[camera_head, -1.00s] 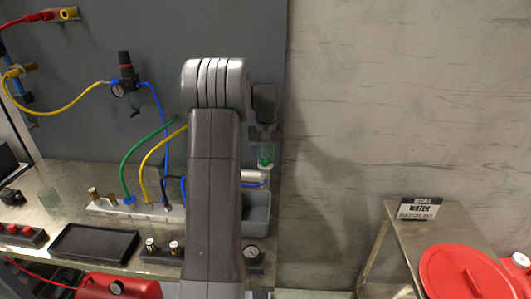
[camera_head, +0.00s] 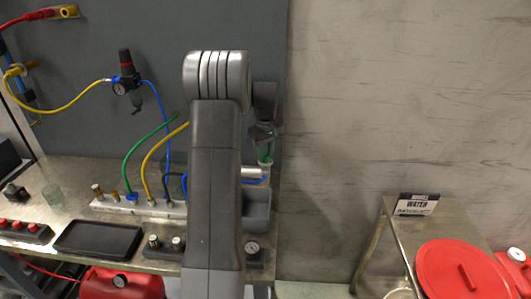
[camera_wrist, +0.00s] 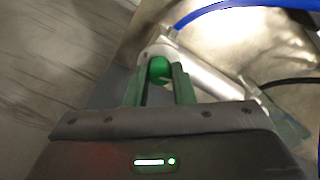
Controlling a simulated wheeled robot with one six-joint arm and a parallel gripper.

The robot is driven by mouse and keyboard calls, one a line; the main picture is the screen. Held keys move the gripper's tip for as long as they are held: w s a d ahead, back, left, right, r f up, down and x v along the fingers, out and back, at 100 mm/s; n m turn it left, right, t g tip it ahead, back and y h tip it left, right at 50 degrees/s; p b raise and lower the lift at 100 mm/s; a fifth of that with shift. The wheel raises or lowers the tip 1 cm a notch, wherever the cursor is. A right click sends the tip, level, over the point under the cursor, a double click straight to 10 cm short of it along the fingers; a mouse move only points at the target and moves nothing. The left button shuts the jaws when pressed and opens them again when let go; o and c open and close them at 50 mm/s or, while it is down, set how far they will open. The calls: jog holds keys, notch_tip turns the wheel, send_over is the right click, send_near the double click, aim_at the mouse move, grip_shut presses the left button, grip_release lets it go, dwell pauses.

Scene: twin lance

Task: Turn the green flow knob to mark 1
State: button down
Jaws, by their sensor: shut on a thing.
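The green flow knob (camera_wrist: 160,69) shows in the wrist view between the fingertips of my gripper (camera_wrist: 158,80). It sits on the end of a pale cylindrical body (camera_wrist: 200,75). My gripper is shut on the knob, with one finger on each side. In the head view my gripper (camera_head: 265,150) is low beside my arm, over the silver cylinder (camera_head: 253,173), and the knob is mostly hidden there. I cannot read any mark on the knob.
A blue hose (camera_wrist: 225,12) and a black hose (camera_wrist: 290,82) run close to the cylinder. A grey bin (camera_head: 257,207) stands below it on the bench. A pressure gauge (camera_head: 251,247) sits at the bench front. The wall to the right is clear.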

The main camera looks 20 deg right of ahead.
aim_at(266, 155)
jog(key=c, duration=1.2)
grip_release()
jog(key=shift+c, duration=0.2)
notch_tip(266, 155, up, 14)
jog(key=shift+b, duration=0.35)
jog(key=shift+d+f, duration=0.1)
notch_tip(266, 155, down, 14)
jog(key=shift+r+p, duration=0.1)
jog(key=shift+p, duration=0.25)
